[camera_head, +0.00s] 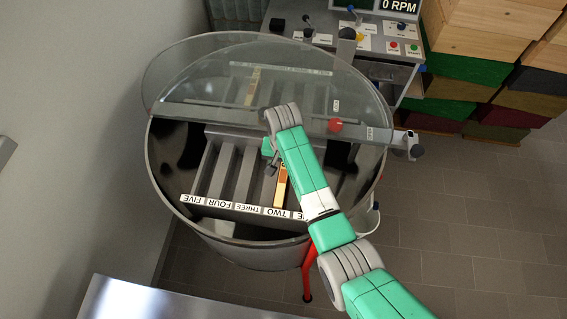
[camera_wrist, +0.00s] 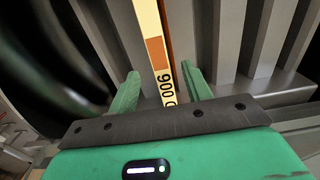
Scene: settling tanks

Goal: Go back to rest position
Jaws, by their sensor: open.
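My gripper (camera_head: 271,160) is over the open half of a round metal drum (camera_head: 240,252). In the wrist view my gripper (camera_wrist: 160,75) is open, with one green finger on each side of a yellowish frame bar (camera_wrist: 148,22) marked 006. Both fingers look apart from the bar. In the head view this frame (camera_head: 281,188) stands in the rack behind the label TWO, partly hidden by my arm. The label ONE is mostly covered by my arm.
A clear lid (camera_head: 205,75) covers the drum's back half, with a red knob (camera_head: 335,125). Through it a second rack and a yellowish bar (camera_head: 252,88) show. A control panel (camera_head: 370,42) reads 0 RPM. Stacked wooden, green and red boxes (camera_head: 470,68) stand at right.

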